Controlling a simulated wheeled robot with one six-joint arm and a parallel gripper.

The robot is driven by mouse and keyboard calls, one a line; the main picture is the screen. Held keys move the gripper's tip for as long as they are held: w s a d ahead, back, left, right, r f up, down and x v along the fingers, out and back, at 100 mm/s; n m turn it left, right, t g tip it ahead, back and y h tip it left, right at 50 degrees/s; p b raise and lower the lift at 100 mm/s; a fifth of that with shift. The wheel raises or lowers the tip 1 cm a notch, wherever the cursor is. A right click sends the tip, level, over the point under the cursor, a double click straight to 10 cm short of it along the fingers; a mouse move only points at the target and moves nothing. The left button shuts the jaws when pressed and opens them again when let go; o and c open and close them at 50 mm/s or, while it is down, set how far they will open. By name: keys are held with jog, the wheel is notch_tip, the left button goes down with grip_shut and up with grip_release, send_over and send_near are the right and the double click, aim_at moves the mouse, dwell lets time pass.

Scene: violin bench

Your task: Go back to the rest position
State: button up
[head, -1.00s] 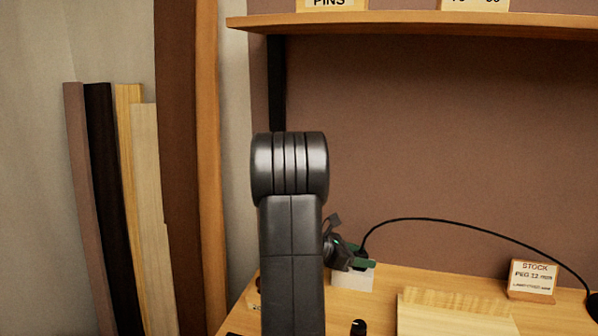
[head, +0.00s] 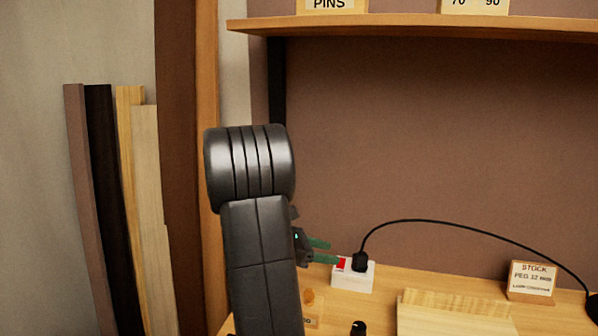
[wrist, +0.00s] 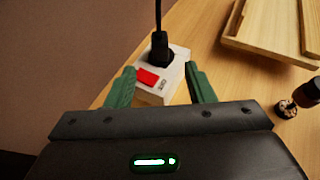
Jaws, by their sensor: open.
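My gripper (head: 320,251) is partly hidden behind my arm in the head view, left of a white power socket block (head: 352,276). In the wrist view, my gripper (wrist: 158,90) has its two green fingers apart with nothing held between them. Beyond the fingertips stands the white block (wrist: 158,92), with a red switch (wrist: 147,77) and a black plug (wrist: 160,48) in its top. The red switch also shows in the head view (head: 341,264), close to the fingertips. I cannot tell whether a finger touches the block.
A black cable (head: 440,222) arches from the plug to the right. A wooden board (head: 455,315) and a stock sign (head: 532,281) are on the bench. A shelf (head: 420,25) overhangs the back. Wood strips (head: 115,200) lean at the left.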

aim_at(354, 258)
jog(key=b+x, duration=0.1)
jog(key=x, duration=1)
jog(key=shift+f, duration=0.1)
notch_tip(354, 258, up, 9)
jog(key=p, duration=0.6)
jog(key=shift+d+f+p, duration=0.1)
jog(key=shift+f+p, duration=0.05)
jog(key=shift+p, duration=0.2)
jog(key=shift+d, duration=0.15)
jog(key=shift+s+f, duration=0.15)
jog(key=shift+d, duration=0.1)
